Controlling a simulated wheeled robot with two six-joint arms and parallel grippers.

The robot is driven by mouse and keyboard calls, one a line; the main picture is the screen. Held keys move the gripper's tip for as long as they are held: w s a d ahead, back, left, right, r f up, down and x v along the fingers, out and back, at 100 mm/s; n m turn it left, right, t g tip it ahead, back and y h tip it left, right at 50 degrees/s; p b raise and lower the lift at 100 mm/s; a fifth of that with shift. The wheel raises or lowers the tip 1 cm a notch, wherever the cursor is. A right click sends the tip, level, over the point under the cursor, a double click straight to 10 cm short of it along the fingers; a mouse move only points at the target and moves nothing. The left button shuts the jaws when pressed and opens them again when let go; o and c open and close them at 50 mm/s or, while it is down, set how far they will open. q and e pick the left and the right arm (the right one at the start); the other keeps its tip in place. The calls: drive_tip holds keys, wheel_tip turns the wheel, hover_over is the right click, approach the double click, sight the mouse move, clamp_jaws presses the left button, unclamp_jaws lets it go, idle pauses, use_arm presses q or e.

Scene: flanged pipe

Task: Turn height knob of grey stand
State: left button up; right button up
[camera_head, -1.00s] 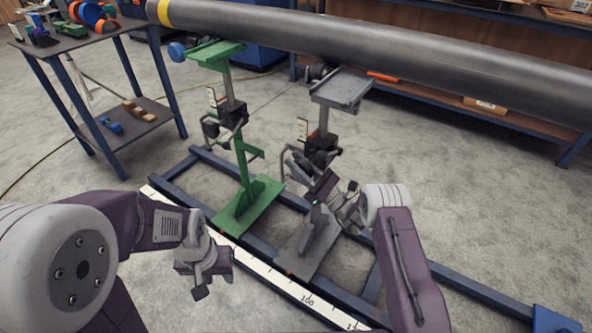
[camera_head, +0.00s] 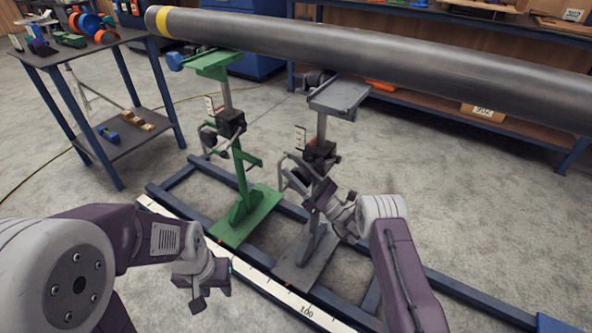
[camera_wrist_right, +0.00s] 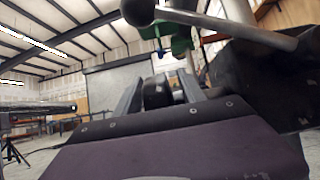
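The grey stand (camera_head: 340,95) is upright on the blue floor frame, its plate under the long pipe. Its black clamp block (camera_head: 320,152) is on the post, with a bent handle bar (camera_head: 284,170) beside it. My right gripper (camera_head: 303,182) is at the stand just below the block, hiding part of it. In the right wrist view, a dark round knob (camera_wrist_right: 157,92) sits between its two spread fingers (camera_wrist_right: 158,97); I cannot tell whether they press on it. My left gripper (camera_head: 190,293) hangs empty at the lower left, fingers seemingly apart, away from the stand.
A green stand (camera_head: 244,180) is left of the grey one. The dark pipe (camera_head: 380,55) runs above both. A ball-ended bar (camera_wrist_right: 230,25) crosses close above the right fingers. A white ruler strip (camera_head: 255,277) lies along the frame. A side table (camera_head: 85,60) is at the left.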

drive_tip(key=shift+s+d+f, duration=0.2)
drive_tip(key=shift+d, duration=0.1)
drive_tip(key=shift+p+v, duration=0.6)
drive_tip(key=shift+v, duration=0.15)
drive_tip(key=b+v, duration=0.6)
drive_tip(key=b, duration=1)
drive_tip(key=shift+d+f, duration=0.2)
drive_tip(key=shift+f, duration=0.1)
drive_tip(key=shift+s, duration=0.15)
